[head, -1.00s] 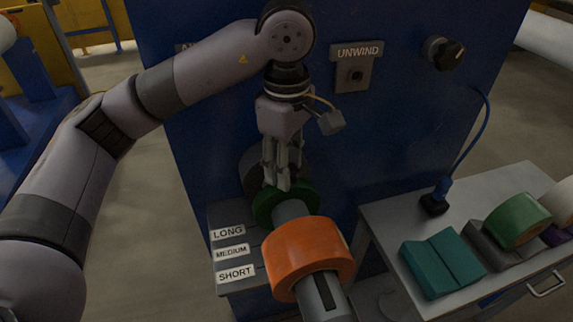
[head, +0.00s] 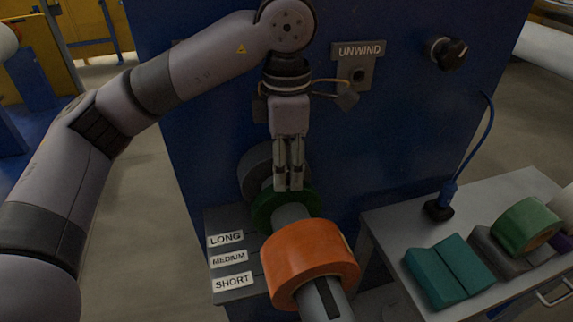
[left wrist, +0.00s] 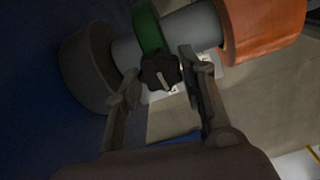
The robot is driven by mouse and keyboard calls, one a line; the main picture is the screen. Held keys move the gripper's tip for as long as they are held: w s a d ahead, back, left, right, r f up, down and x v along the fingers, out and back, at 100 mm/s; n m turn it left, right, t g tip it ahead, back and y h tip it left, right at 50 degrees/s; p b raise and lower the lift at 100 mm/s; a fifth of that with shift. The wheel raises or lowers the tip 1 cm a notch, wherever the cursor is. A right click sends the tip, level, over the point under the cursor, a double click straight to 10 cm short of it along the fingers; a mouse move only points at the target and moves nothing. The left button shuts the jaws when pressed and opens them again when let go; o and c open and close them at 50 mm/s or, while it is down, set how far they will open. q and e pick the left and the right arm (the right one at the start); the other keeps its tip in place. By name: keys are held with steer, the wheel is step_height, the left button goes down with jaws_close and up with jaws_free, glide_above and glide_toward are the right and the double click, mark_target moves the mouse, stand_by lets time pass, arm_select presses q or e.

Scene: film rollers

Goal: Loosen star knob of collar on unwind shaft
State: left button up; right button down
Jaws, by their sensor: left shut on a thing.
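The green collar (head: 268,207) sits around the grey unwind shaft (head: 290,213), between the orange roll (head: 308,256) and a dark grey round part (head: 256,168) by the blue panel. In the left wrist view the black star knob (left wrist: 160,71) stands out from the green collar (left wrist: 148,28). My left gripper (head: 289,186) reaches down from above at the collar and is shut on the star knob, one finger on each side of it. The fingers hide the knob in the head view. My right gripper is not in view.
The blue machine panel (head: 400,120) stands close behind, with an UNWIND plate (head: 359,62) and a black dial (head: 448,52). LONG, MEDIUM and SHORT labels (head: 230,258) lie left of the shaft. A grey cart (head: 400,215) with teal blocks (head: 450,270) and rolls stands at right.

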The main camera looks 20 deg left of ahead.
mark_target(287, 171)
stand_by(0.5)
arm_select(q)
steer(key=o, duration=1.1)
steer(key=shift+o, duration=0.2)
step_height(287, 171, up, 12)
